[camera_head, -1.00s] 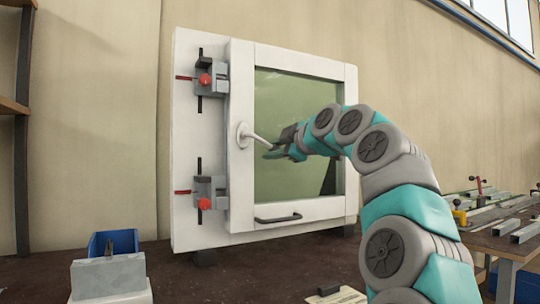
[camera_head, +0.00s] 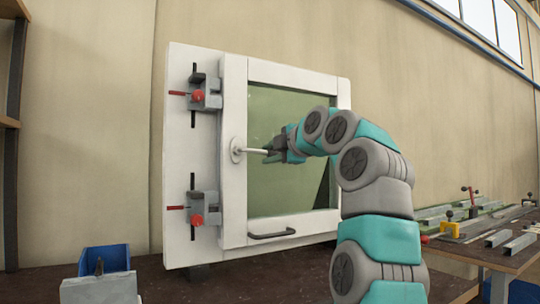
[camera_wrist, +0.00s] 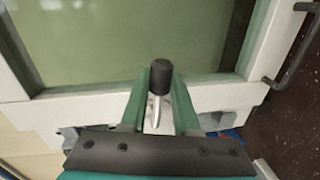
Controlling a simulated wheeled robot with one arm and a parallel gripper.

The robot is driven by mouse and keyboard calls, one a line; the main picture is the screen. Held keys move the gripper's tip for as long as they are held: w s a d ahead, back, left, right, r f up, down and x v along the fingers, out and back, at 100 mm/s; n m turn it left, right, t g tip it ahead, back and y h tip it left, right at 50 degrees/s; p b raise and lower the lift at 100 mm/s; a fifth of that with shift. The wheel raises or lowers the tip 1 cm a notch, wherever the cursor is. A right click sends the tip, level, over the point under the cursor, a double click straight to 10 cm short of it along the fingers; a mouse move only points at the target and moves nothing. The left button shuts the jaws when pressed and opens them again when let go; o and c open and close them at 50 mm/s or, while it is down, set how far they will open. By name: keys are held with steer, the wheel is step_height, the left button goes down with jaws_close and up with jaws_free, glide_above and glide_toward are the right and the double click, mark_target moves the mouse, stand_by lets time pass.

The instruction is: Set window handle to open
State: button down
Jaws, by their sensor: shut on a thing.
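The white window frame (camera_head: 232,200) with a greenish pane (camera_head: 280,190) stands upright on the dark bench. The window handle (camera_head: 253,151) sits on the left stile; its lever points right, about level, from a round base. My gripper (camera_head: 276,151) is at the lever's free end, in front of the pane. In the wrist view my gripper (camera_wrist: 160,100) has its two green fingers on either side of the lever, shut on it, and the handle's dark end (camera_wrist: 161,68) sticks out between the fingertips. The contact faces are partly hidden.
Two clamps with red knobs (camera_head: 197,96) (camera_head: 197,220) hold the left edge of the frame. A dark pull bar (camera_head: 272,234) sits on the bottom rail. A blue bin (camera_head: 104,258) and a grey block (camera_head: 99,288) stand front left. A side table (camera_head: 500,245) with metal profiles is at right.

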steer(key=shift+r+n, duration=0.3)
steer(key=shift+n, duration=0.1)
stand_by(0.3)
steer(key=c, duration=0.6)
jaws_free()
steer(key=shift+c, duration=0.2)
steer(key=shift+s, duration=0.1)
steer(key=b+v, duration=0.1)
steer(key=v, duration=0.6)
steer(key=shift+s+d+b, duration=0.2)
steer(key=shift+s+b, duration=0.05)
steer(key=shift+b, duration=0.15)
